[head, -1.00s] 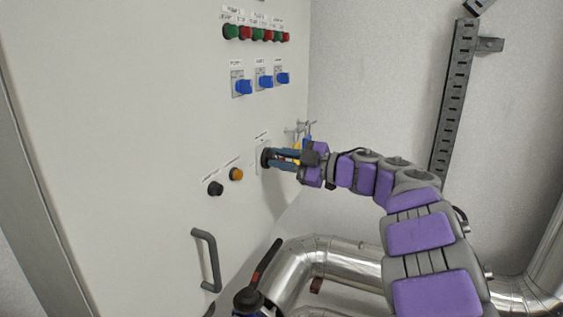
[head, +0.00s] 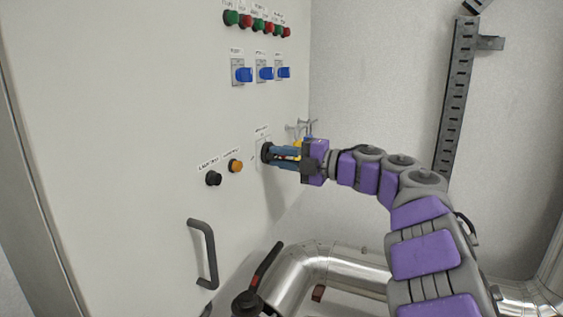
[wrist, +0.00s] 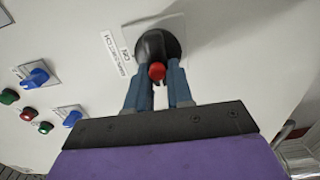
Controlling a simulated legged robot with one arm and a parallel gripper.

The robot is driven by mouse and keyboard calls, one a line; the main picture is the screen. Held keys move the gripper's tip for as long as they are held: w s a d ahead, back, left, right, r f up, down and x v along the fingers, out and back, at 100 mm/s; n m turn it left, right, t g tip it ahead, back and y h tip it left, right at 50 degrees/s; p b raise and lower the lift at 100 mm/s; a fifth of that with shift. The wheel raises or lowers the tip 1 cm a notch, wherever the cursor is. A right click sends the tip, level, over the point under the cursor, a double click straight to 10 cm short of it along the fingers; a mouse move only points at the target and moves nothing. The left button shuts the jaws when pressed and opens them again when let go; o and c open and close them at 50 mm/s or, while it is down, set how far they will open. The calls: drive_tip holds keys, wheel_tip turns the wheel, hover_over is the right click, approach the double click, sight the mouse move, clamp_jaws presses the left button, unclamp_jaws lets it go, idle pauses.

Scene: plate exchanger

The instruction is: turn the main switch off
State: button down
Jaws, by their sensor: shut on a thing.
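The main switch (wrist: 155,46) is a black round rotary knob with a red part (wrist: 157,71) on a light plate on the cabinet face. In the head view the switch (head: 266,152) shows at the right side of the panel, partly covered by my fingers. My gripper (head: 274,155) reaches it from the right. In the wrist view the two blue fingers of my gripper (wrist: 158,82) stand on either side of the knob and are shut on it. The label beside it shows "ON"; I cannot tell the exact switch position.
Blue selector switches (head: 243,74) and green and red buttons (head: 246,20) sit above on the cabinet. A black button (head: 213,178) and an orange one (head: 235,166) are left of the switch. A handle (head: 207,252) and metal pipes (head: 322,256) lie below.

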drive_tip(key=shift+f, duration=0.3)
drive_tip(key=c, duration=1)
unclamp_jaws()
drive_tip(key=shift+r, duration=0.15)
drive_tip(key=p+v, duration=0.1)
drive_tip(key=v, duration=1.6)
drive_tip(key=shift+d, duration=0.25)
